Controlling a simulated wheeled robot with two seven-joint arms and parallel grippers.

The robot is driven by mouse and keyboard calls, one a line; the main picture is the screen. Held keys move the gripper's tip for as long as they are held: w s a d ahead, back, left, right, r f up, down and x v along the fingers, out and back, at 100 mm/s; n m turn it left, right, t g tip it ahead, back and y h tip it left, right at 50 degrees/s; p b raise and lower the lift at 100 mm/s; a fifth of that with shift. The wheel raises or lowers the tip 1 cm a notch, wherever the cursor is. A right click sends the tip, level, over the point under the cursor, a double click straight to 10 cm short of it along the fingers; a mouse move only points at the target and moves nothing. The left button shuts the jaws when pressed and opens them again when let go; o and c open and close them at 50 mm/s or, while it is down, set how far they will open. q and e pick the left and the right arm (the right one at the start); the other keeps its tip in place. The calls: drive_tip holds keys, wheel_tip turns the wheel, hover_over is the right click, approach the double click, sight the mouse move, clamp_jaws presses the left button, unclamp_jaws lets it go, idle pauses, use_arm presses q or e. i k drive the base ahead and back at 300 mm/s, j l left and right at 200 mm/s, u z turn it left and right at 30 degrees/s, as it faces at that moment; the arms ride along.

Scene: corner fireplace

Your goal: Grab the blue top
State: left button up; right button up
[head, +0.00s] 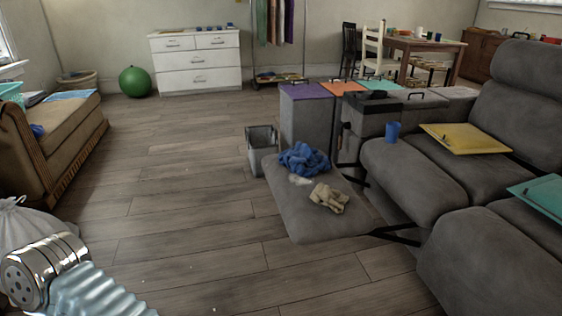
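A crumpled blue cloth (303,158), which looks like the blue top, lies in a heap on the raised grey footrest (295,208) of the sofa. A small white cloth (299,180) lies against its near side, and a crumpled beige cloth (329,197) lies nearer on the same footrest, apart from the blue one. A metal and pale ribbed part at the bottom left looks like my own arm.
A grey bin (261,150) stands just behind the footrest. A brown couch (55,140) and white bag (30,228) are at left. The wooden floor (180,190) between is clear.

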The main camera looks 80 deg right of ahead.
sight(301, 159)
drive_tip(key=z, duration=3.05)
drive_tip(key=i+j+z, duration=0.1)
drive_tip(key=z, duration=0.7)
drive_tip(key=i+j+z, duration=0.15)
drive_tip(key=j+z, duration=0.2)
drive_tip(key=j, duration=0.4)
drive_tip(key=j+z, duration=0.4)
drive_tip(key=j, duration=0.35)
